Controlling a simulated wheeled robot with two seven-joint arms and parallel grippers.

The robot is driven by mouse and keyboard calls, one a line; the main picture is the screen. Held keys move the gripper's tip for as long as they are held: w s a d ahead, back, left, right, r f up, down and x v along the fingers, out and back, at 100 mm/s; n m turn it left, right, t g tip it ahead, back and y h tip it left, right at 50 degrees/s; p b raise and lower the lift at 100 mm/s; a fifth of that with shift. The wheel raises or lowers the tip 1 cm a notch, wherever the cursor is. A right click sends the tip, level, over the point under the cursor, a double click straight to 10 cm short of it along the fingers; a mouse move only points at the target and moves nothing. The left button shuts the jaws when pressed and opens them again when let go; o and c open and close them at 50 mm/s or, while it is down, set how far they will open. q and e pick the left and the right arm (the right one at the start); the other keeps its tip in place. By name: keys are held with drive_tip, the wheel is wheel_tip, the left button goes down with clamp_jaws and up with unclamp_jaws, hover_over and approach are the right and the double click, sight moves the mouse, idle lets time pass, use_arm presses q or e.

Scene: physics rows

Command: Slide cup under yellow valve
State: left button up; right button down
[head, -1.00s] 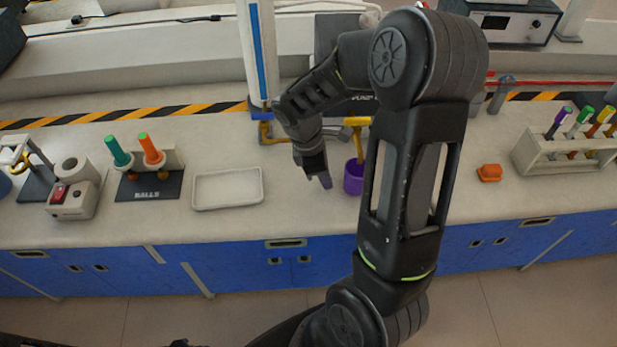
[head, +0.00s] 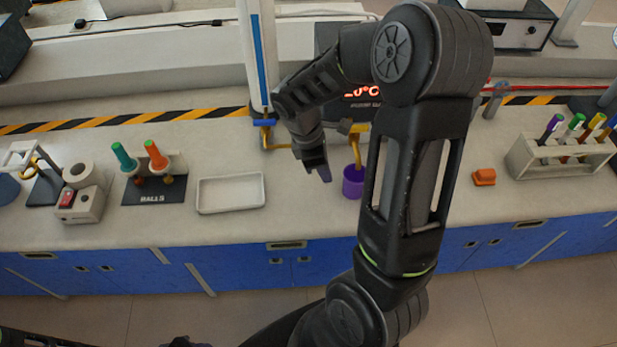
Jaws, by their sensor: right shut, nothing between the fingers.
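The purple cup (head: 353,183) stands upright on the bench, partly hidden on its right by my right forearm. The yellow valve (head: 352,129) is above and behind it, and a yellow spout (head: 357,152) runs down to the cup's mouth. My right gripper (head: 322,176) is shut and empty. It points down just left of the cup, with a small gap between them in the picture. My left gripper is not clearly in view; only dark arm parts show at the lower left edge.
A white tray (head: 230,209) lies left of the gripper. The black balls stand (head: 155,190) with green and orange handles is farther left. An orange block (head: 484,177) and a test tube rack (head: 560,166) are at the right. The bench front around the cup is clear.

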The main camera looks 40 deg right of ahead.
wheel_tip(320, 180, up, 4)
drive_tip(key=shift+f+p, duration=0.25)
drive_tip(key=shift+p, duration=0.95)
